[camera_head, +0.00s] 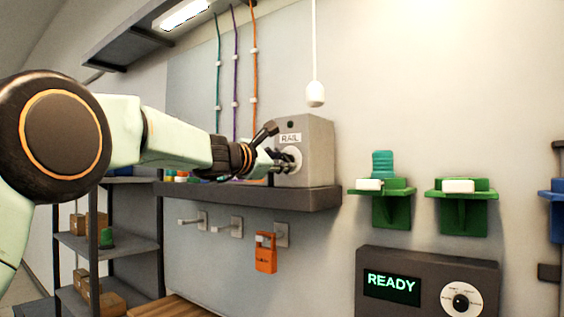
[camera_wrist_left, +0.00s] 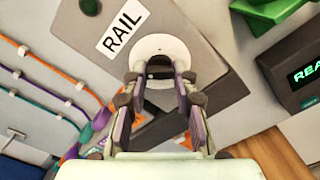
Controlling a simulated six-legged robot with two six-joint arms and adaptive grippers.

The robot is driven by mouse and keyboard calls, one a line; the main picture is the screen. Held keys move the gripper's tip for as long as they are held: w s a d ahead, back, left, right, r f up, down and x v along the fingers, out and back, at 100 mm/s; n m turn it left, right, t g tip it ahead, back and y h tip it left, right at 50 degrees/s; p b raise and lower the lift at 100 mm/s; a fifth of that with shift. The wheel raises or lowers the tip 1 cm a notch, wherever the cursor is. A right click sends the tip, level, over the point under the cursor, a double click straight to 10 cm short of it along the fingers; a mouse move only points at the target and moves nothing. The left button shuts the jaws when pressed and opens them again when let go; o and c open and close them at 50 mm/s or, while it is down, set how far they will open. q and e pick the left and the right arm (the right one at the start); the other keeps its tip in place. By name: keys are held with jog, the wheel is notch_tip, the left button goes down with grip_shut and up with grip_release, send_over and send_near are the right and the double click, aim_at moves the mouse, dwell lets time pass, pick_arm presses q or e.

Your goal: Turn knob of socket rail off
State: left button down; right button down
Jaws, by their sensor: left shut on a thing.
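The socket rail is a grey box (camera_head: 318,150) with a RAIL label, standing on a dark shelf in the head view. Its knob (camera_head: 291,158) is on the front face, on a round white plate. In the left wrist view the box (camera_wrist_left: 205,50) is tilted, and the white plate (camera_wrist_left: 162,46) shows just beyond my fingertips. My left gripper (camera_head: 278,163) is at the knob, its fingers shut on it; in the wrist view the fingers (camera_wrist_left: 158,80) point at the plate. The fingers hide most of the knob, so its setting cannot be read. My right gripper is not in view.
The dark shelf (camera_head: 250,194) runs under the box, with an orange tag (camera_head: 265,254) hanging below. Coloured cables (camera_head: 235,70) run down the wall behind. Green holders (camera_head: 460,205) and a READY panel (camera_head: 425,285) are to the right. A white pull cord (camera_head: 315,93) hangs above.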

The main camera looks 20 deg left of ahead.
pick_arm(q)
jog(key=shift+f, duration=0.3)
jog(key=c, duration=1.5)
grip_release()
jog(key=o, duration=0.5)
jog(key=shift+s+r, duration=0.15)
jog(key=shift+r, duration=0.1)
jog(key=shift+c, duration=0.2)
jog(key=v, duration=1.2)
